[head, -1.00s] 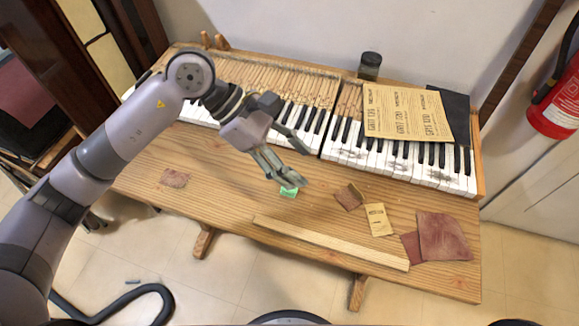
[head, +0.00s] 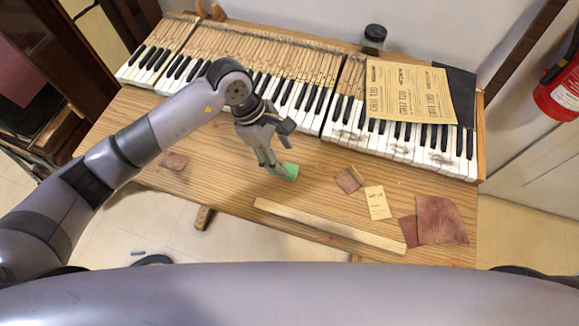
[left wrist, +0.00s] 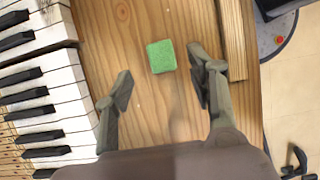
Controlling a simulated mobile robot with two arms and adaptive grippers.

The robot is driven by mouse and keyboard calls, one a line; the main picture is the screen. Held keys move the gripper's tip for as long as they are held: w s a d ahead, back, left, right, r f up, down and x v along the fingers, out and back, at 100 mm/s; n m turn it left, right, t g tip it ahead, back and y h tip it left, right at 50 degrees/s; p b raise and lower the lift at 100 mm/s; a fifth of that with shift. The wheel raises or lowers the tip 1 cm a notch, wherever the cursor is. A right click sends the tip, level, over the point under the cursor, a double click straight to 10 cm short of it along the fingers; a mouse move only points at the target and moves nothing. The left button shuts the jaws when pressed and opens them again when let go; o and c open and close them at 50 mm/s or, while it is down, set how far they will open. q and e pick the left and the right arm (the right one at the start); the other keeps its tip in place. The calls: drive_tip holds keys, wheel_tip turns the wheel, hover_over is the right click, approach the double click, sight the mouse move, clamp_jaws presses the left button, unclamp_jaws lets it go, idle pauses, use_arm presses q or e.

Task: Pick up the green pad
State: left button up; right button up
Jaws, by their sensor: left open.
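The green pad (head: 290,171) is a small block lying on the wooden table, in front of the piano keys. In the left wrist view the green pad (left wrist: 161,56) lies beyond and between the two fingertips, with bare wood around it. My left gripper (head: 274,168) points down just beside the pad, at its left in the head view. Its fingers are spread and empty, as the left wrist view also shows (left wrist: 160,90). I cannot tell its exact height above the table. My right gripper is not in view.
Piano keys (head: 300,95) run along the back of the table (head: 235,185). A wooden strip (head: 328,226) lies along the front. Right of the pad are a small brown piece (head: 348,179), a yellow packet (head: 377,202) and a reddish cloth (head: 442,221).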

sight(288, 168)
use_arm(q)
drive_tip(key=shift+s+d+f, duration=0.1)
drive_tip(key=shift+f, duration=0.15)
drive_tip(key=p+x, duration=0.2)
drive_tip(key=x, duration=0.2)
drive_tip(key=shift+f, duration=0.5)
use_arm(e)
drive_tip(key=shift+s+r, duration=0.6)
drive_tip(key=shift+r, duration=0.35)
use_arm(q)
drive_tip(key=shift+c, duration=0.3)
drive_tip(key=c, duration=0.8)
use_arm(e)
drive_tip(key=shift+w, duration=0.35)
